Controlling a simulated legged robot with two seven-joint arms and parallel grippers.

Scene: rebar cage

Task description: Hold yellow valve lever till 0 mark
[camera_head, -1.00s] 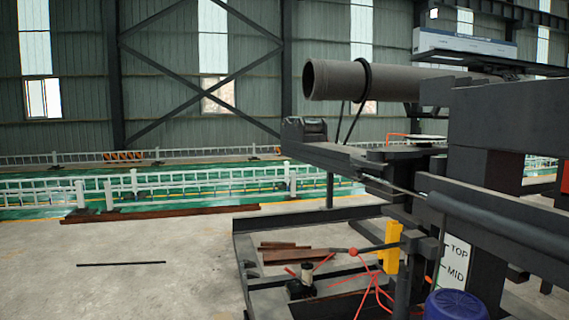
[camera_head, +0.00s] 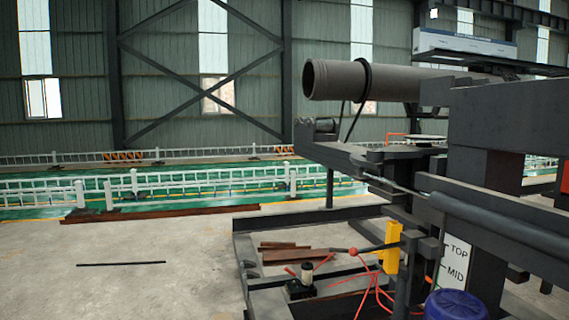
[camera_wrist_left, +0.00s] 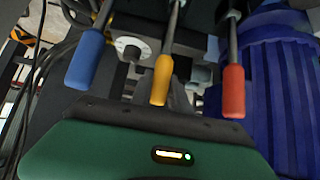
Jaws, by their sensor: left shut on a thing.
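The yellow valve lever (camera_wrist_left: 162,80) is in the middle of the left wrist view, between a blue lever (camera_wrist_left: 86,60) and a red lever (camera_wrist_left: 233,91). My left gripper (camera_wrist_left: 174,96) is at the yellow lever's handle and is shut on it; its fingers are mostly hidden by its green housing. The white mark plate (camera_head: 455,263) in the head view reads TOP and MID; no 0 mark shows. Neither gripper shows in the head view.
A blue ribbed motor (camera_wrist_left: 275,85) stands right of the levers. In the head view, a grey pipe (camera_head: 335,80) rests high on the dark machine frame (camera_head: 490,120). A yellow block (camera_head: 391,247) and red hoses (camera_head: 372,290) are lower down. Open floor is at left.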

